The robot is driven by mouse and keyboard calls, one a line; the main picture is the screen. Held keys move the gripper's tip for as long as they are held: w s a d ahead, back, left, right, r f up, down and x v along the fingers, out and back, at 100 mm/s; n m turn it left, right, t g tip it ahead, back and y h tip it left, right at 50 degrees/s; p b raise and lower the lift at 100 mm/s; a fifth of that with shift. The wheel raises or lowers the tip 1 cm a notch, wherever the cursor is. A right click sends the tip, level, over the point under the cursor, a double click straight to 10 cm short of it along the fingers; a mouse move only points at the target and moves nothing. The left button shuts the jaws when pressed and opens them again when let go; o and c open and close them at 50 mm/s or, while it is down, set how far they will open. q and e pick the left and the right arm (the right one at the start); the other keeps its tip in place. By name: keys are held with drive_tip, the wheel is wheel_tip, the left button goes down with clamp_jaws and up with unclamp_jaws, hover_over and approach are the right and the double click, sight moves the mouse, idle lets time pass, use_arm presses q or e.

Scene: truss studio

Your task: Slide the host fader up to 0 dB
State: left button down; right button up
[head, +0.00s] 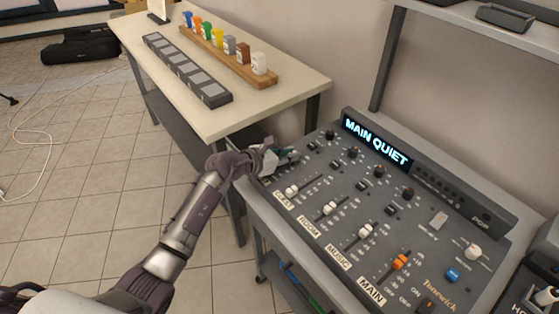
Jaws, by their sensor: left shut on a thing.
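The grey mixing console (330,175) stands on a bench at the right. Its display (376,139) reads "MAIN QUIET". White fader caps sit on the channels labelled GUEST (291,190), ROOM (330,208) and MUSIC (365,231); the MAIN fader cap (400,262) is orange. My left gripper (284,157) is at the console's far left end, beyond the GUEST channel, shut on what seems to be the host fader. The fingers and wrist hide that cap, its label and most of its slot, so its level cannot be read. My right gripper is not in view.
A row of dark knobs (352,152) runs above the faders, close to my left fingers. A pale table (215,112) behind holds a dark strip of pads (186,69) and a wooden rack (233,62) of coloured tags. A shelf post (386,60) rises behind the console.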

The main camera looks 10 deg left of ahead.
use_arm(q)
drive_tip(key=c, duration=1.1)
unclamp_jaws()
drive_tip(key=shift+a, duration=0.1)
drive_tip(key=v, duration=1.2)
